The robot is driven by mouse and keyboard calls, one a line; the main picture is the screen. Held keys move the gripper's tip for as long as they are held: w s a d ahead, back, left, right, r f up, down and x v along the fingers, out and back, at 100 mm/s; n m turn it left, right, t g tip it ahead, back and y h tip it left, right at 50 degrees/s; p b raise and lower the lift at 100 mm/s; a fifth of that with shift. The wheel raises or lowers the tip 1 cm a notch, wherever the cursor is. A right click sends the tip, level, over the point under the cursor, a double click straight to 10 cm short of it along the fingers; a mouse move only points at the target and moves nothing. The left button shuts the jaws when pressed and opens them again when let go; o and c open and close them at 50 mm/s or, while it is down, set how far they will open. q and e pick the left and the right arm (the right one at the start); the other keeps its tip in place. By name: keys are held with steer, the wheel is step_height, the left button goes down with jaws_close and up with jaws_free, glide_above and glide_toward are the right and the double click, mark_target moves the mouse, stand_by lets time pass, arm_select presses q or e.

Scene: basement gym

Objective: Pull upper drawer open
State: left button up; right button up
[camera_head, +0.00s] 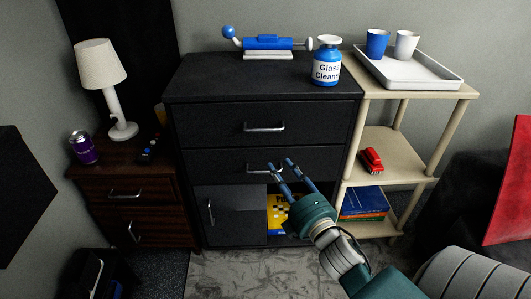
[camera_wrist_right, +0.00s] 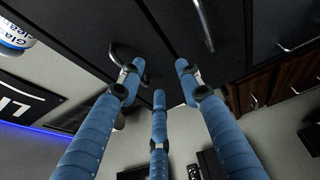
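The black dresser (camera_head: 178,130) stands in the middle of the head view. Its upper drawer (camera_head: 210,122) is shut, with a silver bar handle (camera_head: 264,128). A second drawer (camera_head: 215,162) below is also shut; its handle (camera_head: 258,170) is partly covered by my fingers. My right gripper (camera_head: 278,164) is in front of that second drawer, below the upper handle in the picture. Its blue fingers are spread and empty. In the wrist view my right gripper (camera_wrist_right: 158,78) is open, with a curved handle (camera_wrist_right: 120,52) near the left finger; contact cannot be told. My left gripper is not in view.
A glass cleaner bottle (camera_head: 326,62) and a blue device (camera_head: 266,43) stand on the dresser. A cream shelf (camera_head: 385,150) with a tray (camera_head: 425,78), cups and a red car (camera_head: 371,160) is at right. A wooden cabinet (camera_head: 110,182) with a lamp (camera_head: 103,75) is at left.

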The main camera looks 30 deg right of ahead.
steer(key=n+t+b, duration=0.1)
steer(key=n+t, duration=0.1)
glide_toward(264, 130)
steer(key=x, duration=0.8)
steer(key=shift+s+r, duration=0.1)
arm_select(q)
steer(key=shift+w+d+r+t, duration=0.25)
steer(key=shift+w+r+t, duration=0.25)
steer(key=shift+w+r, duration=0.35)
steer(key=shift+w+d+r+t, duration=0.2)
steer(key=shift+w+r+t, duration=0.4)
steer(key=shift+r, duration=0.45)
arm_select(e)
steer(key=shift+w, duration=0.55)
jaws_close()
